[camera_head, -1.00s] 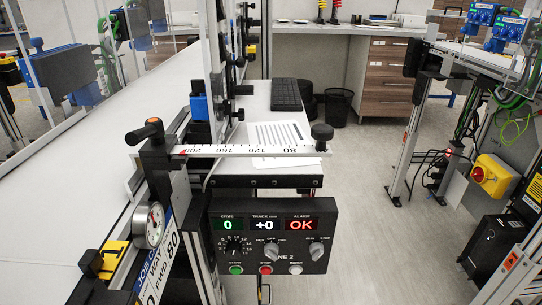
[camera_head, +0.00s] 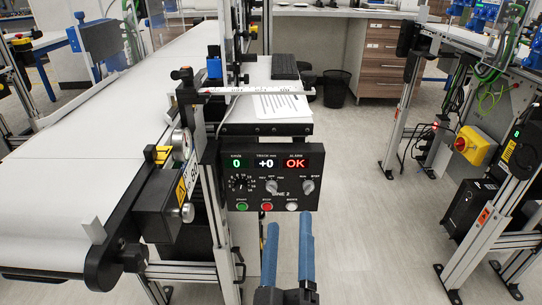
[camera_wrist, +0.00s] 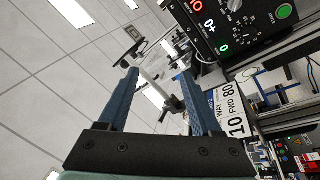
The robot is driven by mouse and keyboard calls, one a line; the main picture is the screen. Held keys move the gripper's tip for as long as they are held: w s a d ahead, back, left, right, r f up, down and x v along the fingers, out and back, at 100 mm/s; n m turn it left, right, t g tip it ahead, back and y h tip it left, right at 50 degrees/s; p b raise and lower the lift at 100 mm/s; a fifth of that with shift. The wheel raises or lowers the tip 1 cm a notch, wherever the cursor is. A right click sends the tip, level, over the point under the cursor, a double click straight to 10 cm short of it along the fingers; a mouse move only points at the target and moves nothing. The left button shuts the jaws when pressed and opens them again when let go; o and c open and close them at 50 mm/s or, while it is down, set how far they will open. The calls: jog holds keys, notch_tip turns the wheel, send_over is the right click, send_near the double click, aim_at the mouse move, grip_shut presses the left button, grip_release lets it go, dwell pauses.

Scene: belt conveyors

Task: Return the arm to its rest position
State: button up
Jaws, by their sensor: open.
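My gripper (camera_head: 289,219) shows at the bottom centre of the head view, with two blue fingers pointing up and apart. It is open and nothing is between the fingers. In the wrist view the gripper (camera_wrist: 158,77) also has its fingers spread, with the ceiling behind them. The fingers are below and in front of the black control panel (camera_head: 272,196) in the head view. Most of my arm is hidden below the frame. The panel also shows at the top right of the wrist view (camera_wrist: 205,40), turned on its side.
A white belt conveyor (camera_head: 90,150) runs along the left, its rounded end near the lower left. Another conveyor frame with a yellow switch box (camera_head: 473,144) stands right. Grey floor (camera_head: 360,220) between is clear.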

jog(key=s+a+r+m+t+y+p, duration=0.1)
jog(key=s+r+m+t+p, duration=0.15)
jog(key=r+p, duration=1.25)
jog(key=s+a+r+m+t+p, duration=0.1)
jog(key=s+r+m+t+p, duration=0.15)
jog(key=r, duration=2.55)
jog(key=s+a+r+m+t+y+p, duration=0.1)
jog(key=s+r+m+p, duration=0.2)
jog(key=r+p, duration=1.25)
notch_tip(320, 180, down, 64)
jog(key=b, duration=7.5)
jog(key=shift+w+d+f+n+b, duration=0.15)
jog(key=shift+w+f+n+b, duration=0.05)
jog(key=shift+f+n+b, duration=0.1)
